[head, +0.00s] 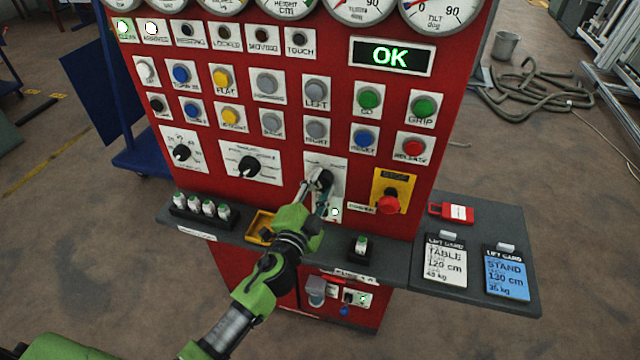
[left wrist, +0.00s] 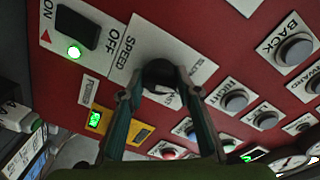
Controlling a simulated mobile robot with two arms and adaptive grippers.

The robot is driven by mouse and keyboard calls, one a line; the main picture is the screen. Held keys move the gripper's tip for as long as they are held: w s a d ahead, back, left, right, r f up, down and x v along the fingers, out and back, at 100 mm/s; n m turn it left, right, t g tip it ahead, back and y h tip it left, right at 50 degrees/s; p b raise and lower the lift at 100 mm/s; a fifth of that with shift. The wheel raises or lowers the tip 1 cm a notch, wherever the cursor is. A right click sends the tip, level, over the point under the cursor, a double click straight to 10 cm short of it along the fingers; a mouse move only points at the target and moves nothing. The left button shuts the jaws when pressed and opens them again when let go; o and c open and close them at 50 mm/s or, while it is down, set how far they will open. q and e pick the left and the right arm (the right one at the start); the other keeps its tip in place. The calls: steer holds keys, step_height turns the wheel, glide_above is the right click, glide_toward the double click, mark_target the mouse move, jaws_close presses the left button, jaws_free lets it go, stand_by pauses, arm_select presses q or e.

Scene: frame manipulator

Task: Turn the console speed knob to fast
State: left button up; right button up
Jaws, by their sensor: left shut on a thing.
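The speed knob (head: 326,175) is a black knob on a white plate in the lower middle of the red console (head: 290,140). My left gripper (head: 321,188) reaches it from below and is shut on it. In the left wrist view the round black knob (left wrist: 160,73) sits between the two fingertips (left wrist: 161,88). Its plate (left wrist: 128,52) reads SPEED, with another label partly hidden at the other side. The fingers cover part of the knob, and I cannot tell which setting it points to. My right gripper is not in view.
A red emergency stop (head: 390,204) on a yellow plate is right of the knob. A black rocker switch (left wrist: 77,28) with a lit green lamp is beside the speed plate. The ledge holds white-and-green cylinders (head: 205,207), a yellow tray (head: 262,229) and two cards (head: 446,262). The OK display (head: 390,56) is lit.

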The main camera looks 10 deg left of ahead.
arm_select(q)
steer(key=m+p, duration=0.1)
steer(key=m, duration=0.4)
steer(key=shift+r, duration=0.15)
steer(key=m+p, duration=0.1)
steer(key=m, duration=0.4)
steer(key=shift+y, duration=0.3)
stand_by(0.3)
steer(key=o, duration=1.1)
steer(key=shift+s, duration=0.6)
steer(key=s, duration=1)
steer(key=shift+s+a+r, duration=0.3)
steer(key=shift+s, duration=0.1)
